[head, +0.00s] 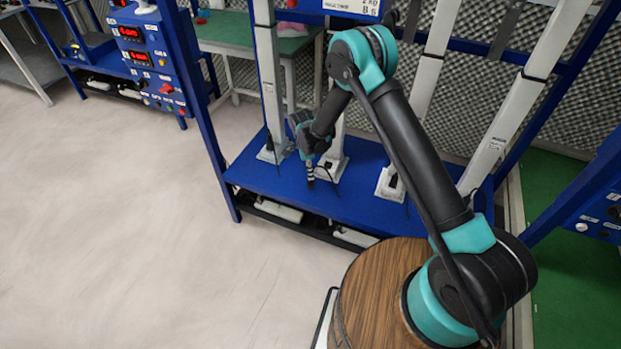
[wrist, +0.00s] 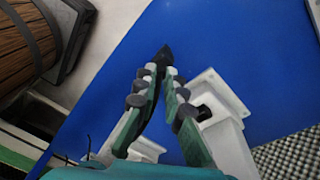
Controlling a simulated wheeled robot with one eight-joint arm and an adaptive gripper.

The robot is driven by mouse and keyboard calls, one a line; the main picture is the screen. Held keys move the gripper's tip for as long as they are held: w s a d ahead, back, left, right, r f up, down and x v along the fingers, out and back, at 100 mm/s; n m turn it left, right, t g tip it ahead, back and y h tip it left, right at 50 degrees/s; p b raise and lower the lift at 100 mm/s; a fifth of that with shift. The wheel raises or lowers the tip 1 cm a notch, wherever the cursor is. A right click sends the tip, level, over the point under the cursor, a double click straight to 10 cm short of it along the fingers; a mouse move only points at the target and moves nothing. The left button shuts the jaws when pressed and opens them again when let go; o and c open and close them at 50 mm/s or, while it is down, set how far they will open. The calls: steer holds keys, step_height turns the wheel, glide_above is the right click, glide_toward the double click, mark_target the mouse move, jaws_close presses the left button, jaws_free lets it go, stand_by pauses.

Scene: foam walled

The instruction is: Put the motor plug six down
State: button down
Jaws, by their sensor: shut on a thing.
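My gripper (head: 310,178) points down over the blue shelf, close to the white foot of a middle post. In the wrist view its two green-and-grey fingers (wrist: 161,78) come together at the tips, shut on a small black plug (wrist: 164,54), which I take to be the motor plug. The plug sticks out past the fingertips against the blue shelf surface (wrist: 235,50). In the head view the plug is too small to make out. Whether it touches the shelf cannot be told.
White post feet stand close by on the shelf (head: 255,180), one at the left (head: 266,157) and one at the right (head: 384,190). In the wrist view a white foot (wrist: 222,92) lies just right of the fingers. Bare blue surface lies beyond the fingertips.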

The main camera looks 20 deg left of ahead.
steer(key=shift+f, duration=1.5)
steer(key=c, duration=1.6)
jaws_free()
steer(key=shift+f, duration=0.1)
